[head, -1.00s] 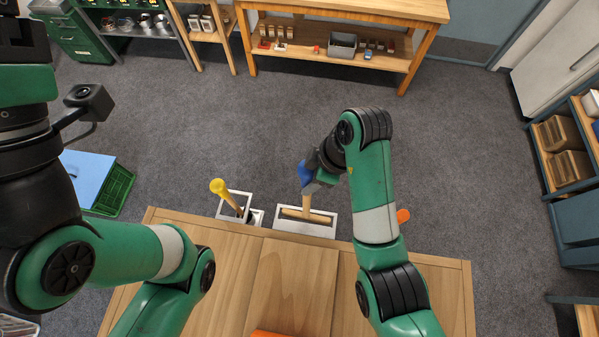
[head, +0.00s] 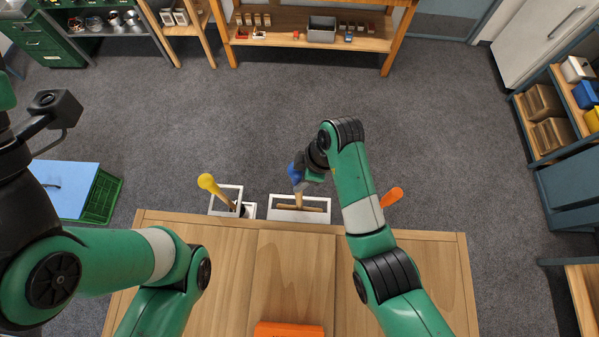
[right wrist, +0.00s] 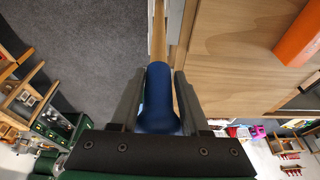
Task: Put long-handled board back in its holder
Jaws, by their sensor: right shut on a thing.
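The long-handled board has a blue grip (right wrist: 158,98) and a pale wooden shaft (right wrist: 158,32). In the head view its wooden lower part (head: 299,207) shows within the opening of a white rectangular holder (head: 285,216) at the table's far edge. The handle stands up from the holder; how deep the board sits is hard to tell. My right gripper (head: 306,175) is above the holder, shut on the blue grip, with one finger on each side in the right wrist view (right wrist: 158,105). My left arm is at the left of the head view; its gripper is not visible.
A smaller white holder (head: 217,211) with a yellow-handled tool (head: 208,184) stands just left. An orange handle (head: 392,197) rises right of my right arm. An orange object (head: 289,330) lies at the near side of the wooden table (head: 230,270). The tabletop between is mostly bare.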

